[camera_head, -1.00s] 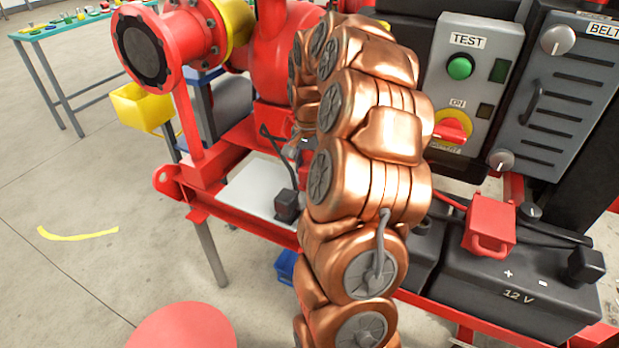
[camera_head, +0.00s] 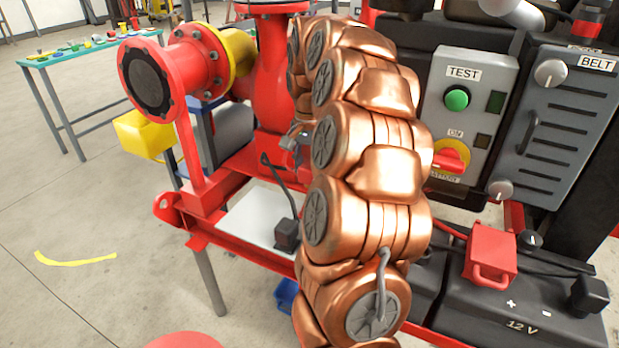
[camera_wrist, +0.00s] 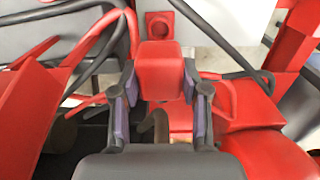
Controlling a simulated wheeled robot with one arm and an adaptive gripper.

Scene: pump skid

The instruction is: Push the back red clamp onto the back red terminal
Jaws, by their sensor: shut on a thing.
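In the wrist view, my gripper (camera_wrist: 160,98) has its dark fingers closed on the sides of a red block-shaped clamp (camera_wrist: 158,58). The clamp is at the fingertips, and a brownish curved piece shows between the fingers below it. I cannot tell whether the clamp touches a terminal; no back red terminal can be made out clearly. In the head view my copper-coloured arm covers the middle, and my gripper is mostly hidden behind it. Another red clamp (camera_head: 490,256) sits on the 12 V battery (camera_head: 465,300) at the right.
Black cables and red frame parts crowd both sides of the gripper in the wrist view. A black clamp (camera_head: 287,235) lies by the white plate (camera_head: 250,217). A control panel (camera_head: 465,100) and a grey BELT box (camera_head: 560,120) stand at right.

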